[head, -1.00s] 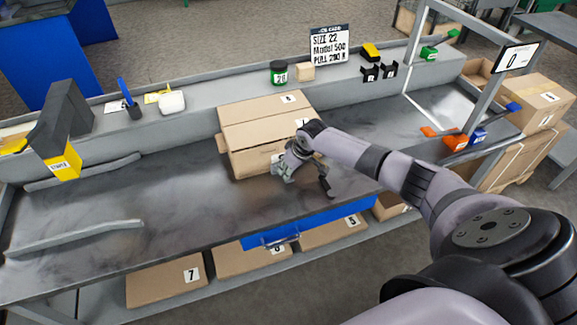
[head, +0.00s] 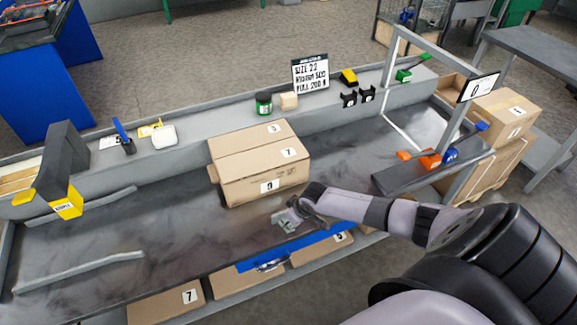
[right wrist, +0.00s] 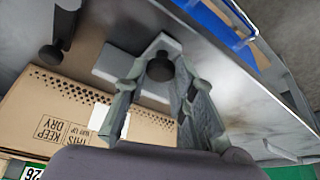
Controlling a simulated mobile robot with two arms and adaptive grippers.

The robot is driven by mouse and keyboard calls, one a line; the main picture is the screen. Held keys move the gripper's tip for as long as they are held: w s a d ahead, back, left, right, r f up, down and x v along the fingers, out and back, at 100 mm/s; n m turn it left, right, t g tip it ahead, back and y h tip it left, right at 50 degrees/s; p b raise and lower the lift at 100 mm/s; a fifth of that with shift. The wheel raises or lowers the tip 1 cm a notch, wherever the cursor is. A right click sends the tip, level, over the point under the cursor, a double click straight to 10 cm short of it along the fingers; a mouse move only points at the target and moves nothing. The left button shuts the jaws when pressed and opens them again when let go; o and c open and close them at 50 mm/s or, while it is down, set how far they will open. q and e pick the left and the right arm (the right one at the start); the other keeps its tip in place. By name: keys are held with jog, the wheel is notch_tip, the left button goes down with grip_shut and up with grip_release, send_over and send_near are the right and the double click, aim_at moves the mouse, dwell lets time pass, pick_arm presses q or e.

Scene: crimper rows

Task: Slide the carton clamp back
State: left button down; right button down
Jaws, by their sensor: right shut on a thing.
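My right gripper (head: 287,219) is low over the grey bench, just in front of the stacked brown cartons (head: 262,165). In the right wrist view its fingers (right wrist: 165,95) are closed around a dark round knob (right wrist: 160,66) on a pale grey plate (right wrist: 117,72), which looks like the carton clamp. The printed carton (right wrist: 75,110) lies beside that plate, and I cannot tell whether they touch. In the head view the clamp is mostly hidden by the gripper. My left gripper is not in view.
A blue drawer front (head: 300,247) runs along the bench's front edge below the gripper. Grey guide rails (head: 80,270) lie at the left. A black-and-yellow fixture (head: 62,170) stands at the far left. The bench (head: 170,230) between is clear.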

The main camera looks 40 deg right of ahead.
jog(key=shift+s+f, duration=0.15)
jog(key=shift+s, duration=0.05)
jog(key=c, duration=1.8)
grip_release()
jog(key=shift+a, duration=0.1)
jog(key=o, duration=0.4)
jog(key=shift+s, duration=0.1)
jog(key=shift+o, duration=0.3)
jog(key=shift+r, duration=0.2)
jog(key=v, duration=1.1)
jog(key=shift+r, duration=0.45)
